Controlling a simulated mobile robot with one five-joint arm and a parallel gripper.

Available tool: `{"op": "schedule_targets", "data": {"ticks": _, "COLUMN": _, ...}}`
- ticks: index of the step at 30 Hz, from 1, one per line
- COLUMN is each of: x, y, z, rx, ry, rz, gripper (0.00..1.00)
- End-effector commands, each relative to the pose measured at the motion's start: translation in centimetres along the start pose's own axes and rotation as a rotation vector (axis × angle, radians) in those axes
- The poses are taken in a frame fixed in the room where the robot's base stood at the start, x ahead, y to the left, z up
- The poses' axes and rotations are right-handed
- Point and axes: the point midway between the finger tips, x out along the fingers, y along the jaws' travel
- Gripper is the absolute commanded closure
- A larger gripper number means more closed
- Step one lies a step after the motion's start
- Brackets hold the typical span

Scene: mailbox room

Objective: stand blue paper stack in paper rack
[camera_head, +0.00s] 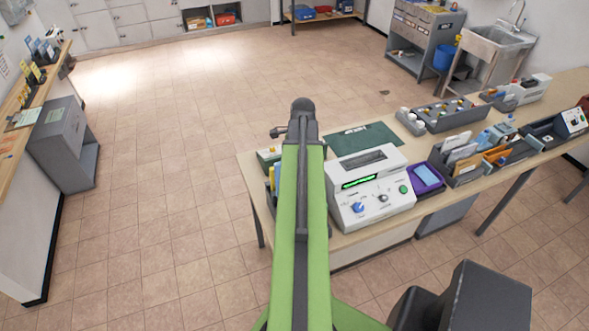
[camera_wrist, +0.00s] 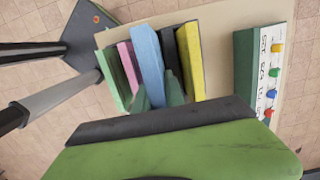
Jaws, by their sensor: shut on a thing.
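In the wrist view, my gripper (camera_wrist: 157,92) is shut on the blue paper stack (camera_wrist: 147,52), with one finger on each side of its near end. The stack is a long light-blue slab. It lies in line with the other upright slabs of the paper rack, between a pink one (camera_wrist: 128,66) and a dark panel (camera_wrist: 171,50). A green slab (camera_wrist: 109,80) and a yellow slab (camera_wrist: 189,60) stand at the outer sides. The rack's base is hidden, so I cannot tell whether the stack touches it. In the head view, my arm covers the gripper and most of the rack.
A green-sided box with coloured knobs (camera_wrist: 262,75) stands right of the rack in the wrist view. In the head view, a white machine (camera_head: 370,190), a purple tray (camera_head: 427,178) and a green mat (camera_head: 362,138) are on the table. The floor left of the table is clear.

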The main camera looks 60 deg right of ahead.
Motion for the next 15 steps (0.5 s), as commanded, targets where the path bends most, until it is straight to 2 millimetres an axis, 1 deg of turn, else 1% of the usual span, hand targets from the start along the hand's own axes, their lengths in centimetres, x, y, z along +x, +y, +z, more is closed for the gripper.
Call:
{"op": "schedule_targets", "data": {"ticks": 8, "x": 0.51, "y": -0.07, "z": 0.05, "rx": 0.0, "ry": 0.0, "rz": 0.0, "gripper": 1.0}}
{"op": "schedule_targets", "data": {"ticks": 15, "x": 0.45, "y": -0.07, "z": 0.04, "rx": 0.001, "ry": 0.0, "rz": 0.0, "gripper": 1.0}}
